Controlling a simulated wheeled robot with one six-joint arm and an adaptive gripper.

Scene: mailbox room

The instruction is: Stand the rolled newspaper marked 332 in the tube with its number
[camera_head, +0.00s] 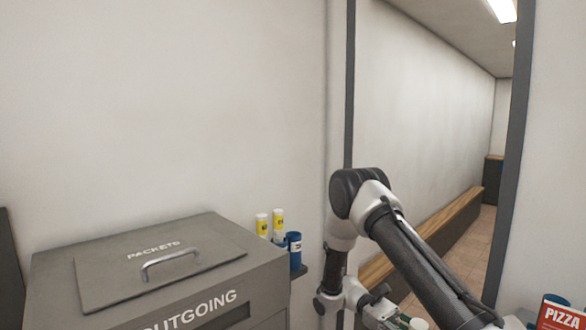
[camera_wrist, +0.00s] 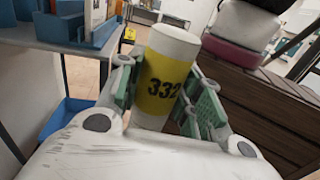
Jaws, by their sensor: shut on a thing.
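The rolled newspaper marked 332 (camera_wrist: 160,88) is white with a yellow band and fills the middle of the wrist view. My gripper (camera_wrist: 165,92) is shut on it, with a green pad on each side. In the head view my gripper (camera_head: 378,306) is at the bottom edge, mostly cut off. A blue tube (camera_head: 295,252) stands behind the right edge of the grey cabinet, with other blue tubes beside it. Two white rolls with yellow bands (camera_head: 262,226) stand there. I cannot read the tube numbers.
A grey OUTGOING cabinet (camera_head: 190,300) with a handled PACKETS lid fills the lower left. A doorway with a wooden bench (camera_head: 460,226) lies behind my arm. A red PIZZA item (camera_head: 560,315) is at lower right. The wrist view shows a shelf with blue containers (camera_wrist: 85,28) and dark wooden slats (camera_wrist: 262,105).

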